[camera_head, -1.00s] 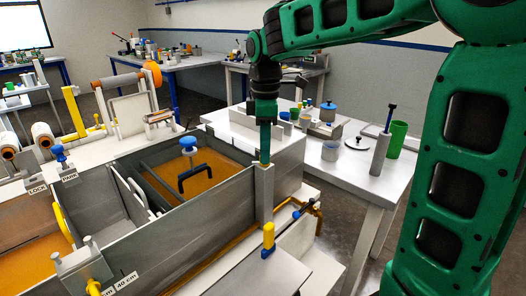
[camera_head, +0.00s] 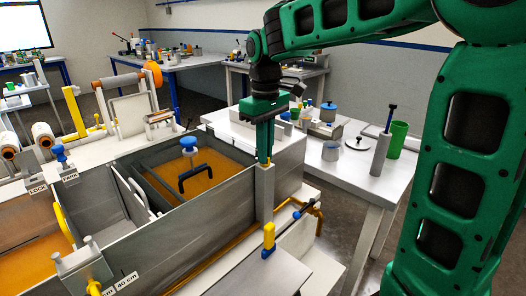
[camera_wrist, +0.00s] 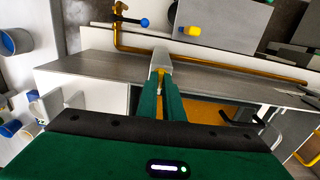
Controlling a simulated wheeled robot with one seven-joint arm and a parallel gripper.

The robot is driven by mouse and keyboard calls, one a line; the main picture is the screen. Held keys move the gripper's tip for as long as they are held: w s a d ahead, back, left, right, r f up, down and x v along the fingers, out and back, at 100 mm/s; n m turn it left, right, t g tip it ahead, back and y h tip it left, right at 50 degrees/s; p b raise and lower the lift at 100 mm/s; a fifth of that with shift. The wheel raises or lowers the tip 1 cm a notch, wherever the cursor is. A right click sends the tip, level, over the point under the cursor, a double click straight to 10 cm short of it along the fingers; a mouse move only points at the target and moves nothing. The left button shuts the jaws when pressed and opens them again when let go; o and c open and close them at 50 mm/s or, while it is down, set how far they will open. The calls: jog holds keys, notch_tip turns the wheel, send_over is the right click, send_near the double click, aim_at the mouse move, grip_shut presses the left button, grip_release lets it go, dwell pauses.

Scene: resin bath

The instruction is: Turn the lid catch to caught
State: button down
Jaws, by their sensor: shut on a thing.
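My gripper (camera_head: 264,160) points straight down at the top of a grey post (camera_head: 264,195) on the right wall of the bath (camera_head: 225,215). In the wrist view, its two green fingers (camera_wrist: 160,92) are closed together on a small yellowish piece at the post's top, which I take to be the lid catch (camera_wrist: 160,76). The fingers hide most of the catch, so its exact angle is unclear. The post also shows in the wrist view (camera_wrist: 160,60).
A black handle (camera_head: 196,178) and a blue knob (camera_head: 188,144) stand over the orange resin, left of my gripper. A yellow-and-blue piece (camera_head: 269,238) is in front of the post. A white table (camera_head: 375,188) with a green cup (camera_head: 397,134) is to the right.

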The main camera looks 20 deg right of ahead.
jog(key=shift+w+r+m, duration=0.1)
jog(key=shift+w+m, duration=0.05)
jog(key=shift+m, duration=0.15)
jog(key=c, duration=1.9)
grip_release()
notch_tip(320, 180, up, 11)
jog(key=shift+f, duration=0.2)
